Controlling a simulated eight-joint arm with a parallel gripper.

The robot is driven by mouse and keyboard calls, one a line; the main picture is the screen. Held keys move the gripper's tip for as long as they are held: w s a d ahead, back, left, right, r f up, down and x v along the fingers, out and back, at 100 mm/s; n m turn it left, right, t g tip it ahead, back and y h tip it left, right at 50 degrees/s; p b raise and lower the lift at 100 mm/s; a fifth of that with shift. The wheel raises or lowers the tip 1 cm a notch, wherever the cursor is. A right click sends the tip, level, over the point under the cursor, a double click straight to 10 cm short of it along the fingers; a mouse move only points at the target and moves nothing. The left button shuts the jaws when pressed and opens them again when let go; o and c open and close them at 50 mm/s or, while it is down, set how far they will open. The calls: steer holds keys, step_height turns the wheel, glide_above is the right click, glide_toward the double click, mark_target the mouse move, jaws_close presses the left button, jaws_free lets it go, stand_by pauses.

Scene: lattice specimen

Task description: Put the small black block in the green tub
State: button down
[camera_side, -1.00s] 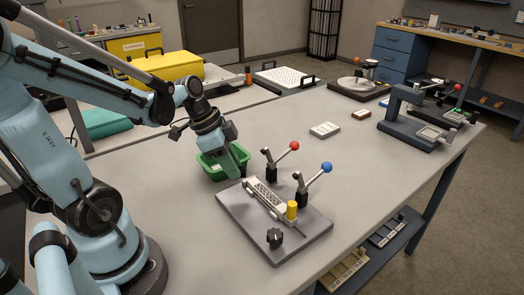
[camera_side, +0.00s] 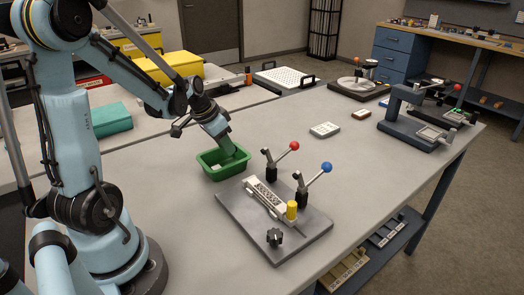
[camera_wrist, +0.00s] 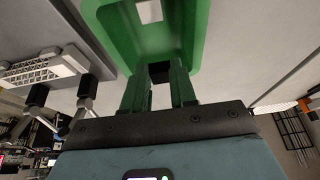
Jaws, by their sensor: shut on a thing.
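The green tub (camera_side: 216,174) stands on the grey table, behind and left of the clamp fixture. In the wrist view the tub (camera_wrist: 105,25) fills the upper middle, with a small white piece (camera_wrist: 150,11) inside it. My gripper (camera_side: 232,153) reaches down, tilted, at the tub's right side in the side view. In the wrist view its green fingers (camera_wrist: 159,76) are shut on a small black block (camera_wrist: 160,72) near the tub's edge. The side view hides the block; its exact height over the rim is unclear.
A white tile (camera_side: 324,129) and a brown-edged block (camera_side: 360,115) lie farther right. The right-front table is clear.

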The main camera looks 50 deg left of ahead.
steer(key=shift+c, duration=1.7)
jaws_free()
steer(key=shift+r, duration=2.5)
steer(key=shift+r, duration=0.1)
